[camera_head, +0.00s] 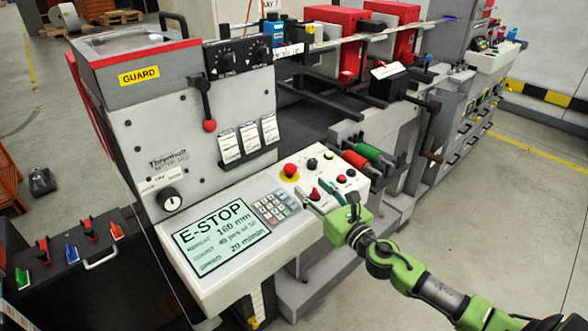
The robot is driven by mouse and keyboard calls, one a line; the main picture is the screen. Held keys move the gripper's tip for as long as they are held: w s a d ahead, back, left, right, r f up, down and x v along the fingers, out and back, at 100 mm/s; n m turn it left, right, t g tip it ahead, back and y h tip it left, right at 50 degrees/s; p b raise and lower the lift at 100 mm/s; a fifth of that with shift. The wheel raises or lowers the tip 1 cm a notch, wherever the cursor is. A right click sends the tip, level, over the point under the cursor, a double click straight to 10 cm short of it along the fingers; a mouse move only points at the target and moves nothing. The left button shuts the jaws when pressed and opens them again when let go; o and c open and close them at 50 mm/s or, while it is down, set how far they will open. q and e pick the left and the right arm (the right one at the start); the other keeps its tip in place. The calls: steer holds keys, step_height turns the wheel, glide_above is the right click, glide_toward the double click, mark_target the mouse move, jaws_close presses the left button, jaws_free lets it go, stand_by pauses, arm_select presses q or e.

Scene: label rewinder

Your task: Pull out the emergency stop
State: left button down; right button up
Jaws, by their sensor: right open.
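The emergency stop (290,170) is a red mushroom button on a yellow ring, on the sloped white control panel (262,268) of the rewinder. The panel's screen (221,237) reads "E-STOP". My right gripper (333,192) is over the right part of the panel, to the right of and below the emergency stop. It is open and apart from the button; its fingers are small and partly hard to make out. My left gripper is not in view.
A keypad (274,207) lies between screen and buttons. Near my gripper are a smaller red knob (314,194) and black knobs (312,163). A lever with a red ball (209,125) hangs above the panel. Red and green rollers (367,152) stand at the right. The floor at right is clear.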

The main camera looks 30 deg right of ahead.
mark_target(293, 170)
steer(key=w, duration=0.6)
steer(key=w+a+p, duration=0.1)
steer(key=w, duration=0.3)
